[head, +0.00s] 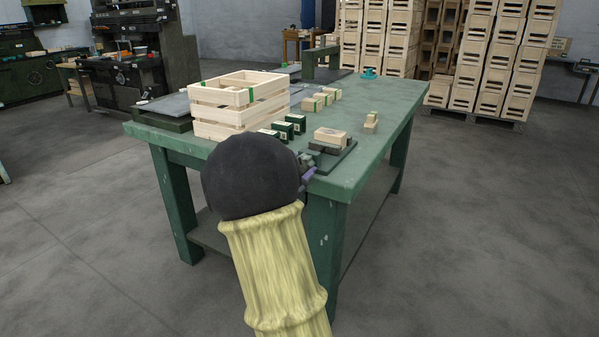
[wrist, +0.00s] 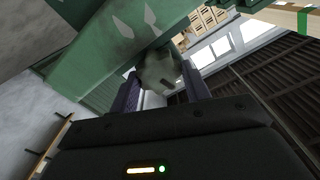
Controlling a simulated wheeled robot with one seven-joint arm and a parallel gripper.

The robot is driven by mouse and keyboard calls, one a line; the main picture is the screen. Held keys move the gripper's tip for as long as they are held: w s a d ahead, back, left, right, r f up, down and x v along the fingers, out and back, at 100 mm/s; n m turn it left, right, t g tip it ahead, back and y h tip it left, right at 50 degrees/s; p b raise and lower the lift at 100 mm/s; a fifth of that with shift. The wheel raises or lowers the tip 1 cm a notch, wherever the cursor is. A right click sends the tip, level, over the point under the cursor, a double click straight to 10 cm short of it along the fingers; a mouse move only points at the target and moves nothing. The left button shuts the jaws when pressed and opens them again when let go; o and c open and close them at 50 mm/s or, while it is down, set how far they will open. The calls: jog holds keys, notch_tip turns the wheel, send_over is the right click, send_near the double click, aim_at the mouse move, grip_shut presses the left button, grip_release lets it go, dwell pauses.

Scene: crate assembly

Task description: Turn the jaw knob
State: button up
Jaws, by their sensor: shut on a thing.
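The jaw knob (wrist: 158,70) is a grey-green rounded piece between the two purple fingers of my gripper (wrist: 162,78) in the wrist view. My gripper is shut on it. In the head view, my gripper (head: 308,174) shows only as a bit of purple at the near corner of the green table, mostly hidden behind my dark round arm joint. The knob belongs to a dark vise (head: 331,158) at the table's near edge. A pale wooden block (head: 330,137) sits on the vise. The knob's turn angle cannot be told.
The green table (head: 388,115) carries a wooden crate (head: 238,121) at left, dark green boxes (head: 283,130) beside it, and several small wooden blocks (head: 321,101). Another wooden piece (head: 371,122) stands near the right edge. Stacked crates (head: 500,65) stand behind. Floor at right is clear.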

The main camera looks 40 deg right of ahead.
jog(key=shift+f+m+b, duration=0.1)
jog(key=shift+m+b, duration=0.8)
jog(key=shift+m, duration=0.7)
jog(key=o, duration=1)
jog(key=shift+s, duration=0.1)
jog(key=shift+p, duration=0.3)
